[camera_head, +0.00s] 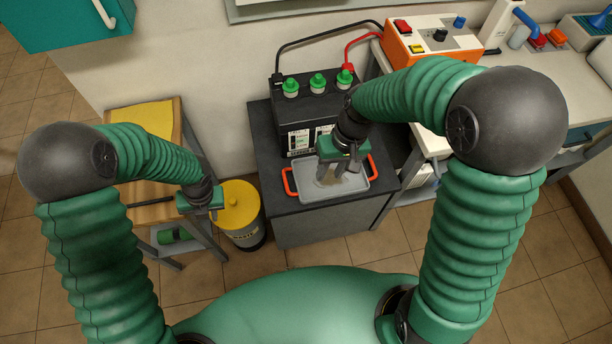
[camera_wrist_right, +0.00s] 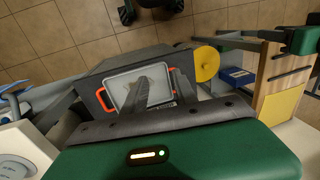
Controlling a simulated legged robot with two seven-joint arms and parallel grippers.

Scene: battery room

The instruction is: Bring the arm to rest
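My right gripper (camera_head: 338,172) hangs over a shallow grey tray (camera_head: 312,192) with orange-red handles, its fingers pointing down. The fingers look spread apart, with nothing seen between them. In the right wrist view the two dark fingers (camera_wrist_right: 146,88) reach out over the same tray (camera_wrist_right: 114,77). A brownish patch shows on the tray floor in the head view. My left gripper (camera_head: 215,212) hangs by the wooden stand, close to the yellow-lidded bin in the picture; its fingers are too small to read.
A black battery (camera_head: 300,112) with green caps stands behind the tray on the dark cabinet (camera_head: 290,225). Black and red cables run to an orange charger (camera_head: 430,40). A yellow-lidded bin (camera_head: 238,205) stands left of the cabinet. The tiled floor (camera_head: 330,250) in front is clear.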

